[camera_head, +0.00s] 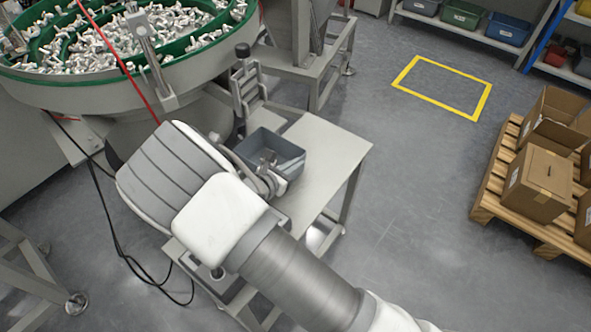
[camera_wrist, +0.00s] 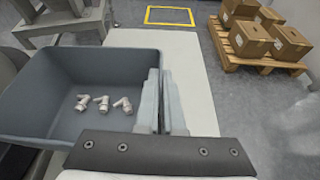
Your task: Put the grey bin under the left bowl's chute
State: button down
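The grey bin (camera_head: 258,145) stands on a small light table, with a few metal parts (camera_wrist: 101,103) on its floor in the wrist view. My gripper (camera_wrist: 163,100) is at the bin's right wall (camera_wrist: 162,62) in that view. Its two fingers lie close together, one on each side of the wall, and look closed on it. The left bowl (camera_head: 60,84), green-lined and full of metal parts, is at upper left. A metal chute-like piece (camera_head: 246,88) stands at its right side, just behind the bin.
The light table (camera_head: 335,150) has bare top right of the bin. A metal stand (camera_head: 318,60) is behind it. Cartons on a pallet (camera_head: 500,205) are at right. A yellow floor rectangle (camera_head: 480,105) is empty. Shelves with bins (camera_head: 462,15) stand at back.

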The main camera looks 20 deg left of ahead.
jog(key=shift+f, duration=1.1)
jog(key=shift+f+b, duration=0.15)
jog(key=shift+b, duration=0.15)
jog(key=c, duration=1)
grip_release()
jog(key=shift+c, duration=0.2)
jog(key=shift+r+p, duration=0.35)
jog(key=p+v, duration=0.1)
jog(key=v, duration=1.1)
